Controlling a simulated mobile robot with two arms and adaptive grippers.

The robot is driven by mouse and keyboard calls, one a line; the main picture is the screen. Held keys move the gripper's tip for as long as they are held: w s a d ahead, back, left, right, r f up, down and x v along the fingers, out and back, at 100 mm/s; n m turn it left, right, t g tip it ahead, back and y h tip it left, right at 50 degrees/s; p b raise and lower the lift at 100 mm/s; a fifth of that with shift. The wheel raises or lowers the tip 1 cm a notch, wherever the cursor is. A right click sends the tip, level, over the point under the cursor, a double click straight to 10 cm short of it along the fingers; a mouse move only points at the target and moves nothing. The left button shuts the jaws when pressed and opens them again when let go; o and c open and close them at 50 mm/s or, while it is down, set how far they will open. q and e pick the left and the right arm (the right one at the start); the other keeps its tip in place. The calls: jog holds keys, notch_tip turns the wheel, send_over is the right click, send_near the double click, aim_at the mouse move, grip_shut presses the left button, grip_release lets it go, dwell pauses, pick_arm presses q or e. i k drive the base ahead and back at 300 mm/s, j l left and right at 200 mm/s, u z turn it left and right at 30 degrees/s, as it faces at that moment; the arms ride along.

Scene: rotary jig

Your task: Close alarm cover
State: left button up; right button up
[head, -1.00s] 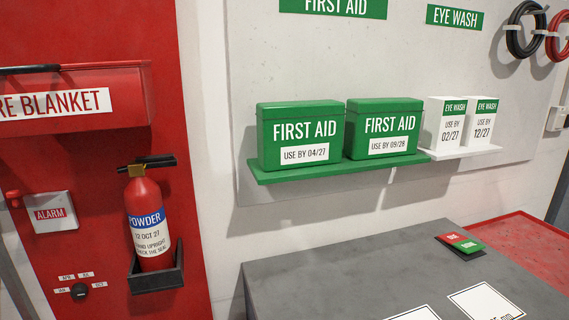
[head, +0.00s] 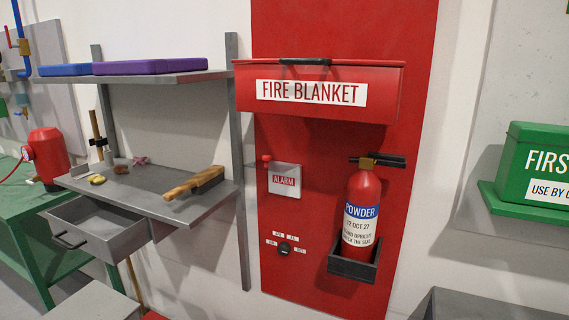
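The alarm box (head: 285,181) is a small pale box with a red ALARM label, fixed to the red wall panel (head: 290,225) in the middle of the head view. A small red knob or part (head: 267,158) shows at its upper left corner. I cannot tell from this view whether its cover is open or shut. Neither of my grippers shows in the head view.
A powder extinguisher (head: 361,210) stands in a dark holder right of the alarm box. A fire blanket box (head: 320,92) is above, a dial (head: 285,249) below. Left are a grey shelf (head: 200,205) with a brush and an open drawer (head: 95,235).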

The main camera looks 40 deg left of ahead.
aim_at(266, 160)
jog(key=u, duration=1.15)
